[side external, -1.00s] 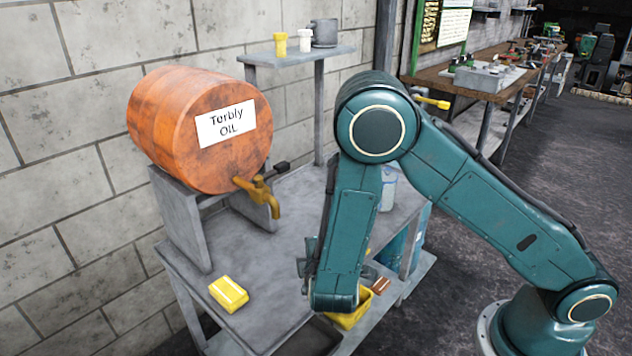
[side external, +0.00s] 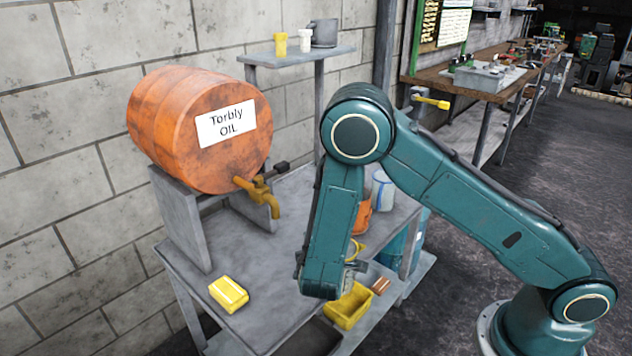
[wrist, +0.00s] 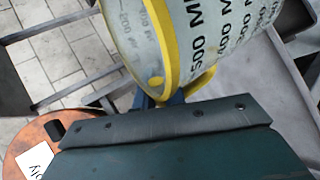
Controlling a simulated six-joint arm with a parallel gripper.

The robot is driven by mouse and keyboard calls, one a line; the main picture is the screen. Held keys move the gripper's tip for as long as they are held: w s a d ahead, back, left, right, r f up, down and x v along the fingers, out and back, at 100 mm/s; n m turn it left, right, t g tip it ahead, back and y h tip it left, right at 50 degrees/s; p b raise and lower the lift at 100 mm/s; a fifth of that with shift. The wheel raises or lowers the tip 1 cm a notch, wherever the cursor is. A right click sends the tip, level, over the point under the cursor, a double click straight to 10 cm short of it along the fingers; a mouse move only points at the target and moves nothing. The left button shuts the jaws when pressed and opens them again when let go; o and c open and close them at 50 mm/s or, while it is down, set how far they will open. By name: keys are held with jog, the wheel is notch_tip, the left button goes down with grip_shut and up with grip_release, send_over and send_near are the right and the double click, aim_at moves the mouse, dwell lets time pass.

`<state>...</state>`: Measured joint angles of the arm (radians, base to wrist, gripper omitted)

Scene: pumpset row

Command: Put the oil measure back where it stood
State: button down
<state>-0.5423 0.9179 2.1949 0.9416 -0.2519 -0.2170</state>
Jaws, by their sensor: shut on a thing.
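The oil measure (wrist: 215,40) fills the upper middle of the wrist view. It is a pale, see-through jug with dark ML markings and a yellow rim and handle. My gripper (wrist: 170,98) is shut on it at the yellow handle; the blue fingers show only in part. In the side view my arm hides most of the gripper and measure; a bit of yellow (side external: 356,248) beside my wrist seems to belong to the measure. I cannot tell its exact height above the bench.
An orange oil drum (side external: 170,120) with a brass tap (side external: 262,196) stands on the grey bench (side external: 270,275). A yellow block (side external: 228,293) lies at the front left. A yellow bin (side external: 348,308), an orange object (side external: 362,219) and a white-and-blue container (side external: 383,190) are near my arm.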

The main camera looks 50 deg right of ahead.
jog(key=w+d, duration=0.7)
jog(key=w, duration=0.1)
jog(key=shift+w+d, duration=0.15)
jog(key=shift+w, duration=0.2)
jog(key=shift+w+d, duration=0.1)
jog(key=shift+w+d+f, duration=0.15)
jog(key=shift+w+f, duration=0.05)
jog(key=shift+f, duration=0.7)
jog(key=shift+w+d+f, duration=0.15)
jog(key=shift+w+f, duration=0.05)
jog(key=shift+f, duration=0.65)
jog(key=shift+f, duration=0.1)
jog(key=c, duration=1.5)
grip_release()
jog(key=shift+o, duration=0.2)
jog(key=v, duration=1.2)
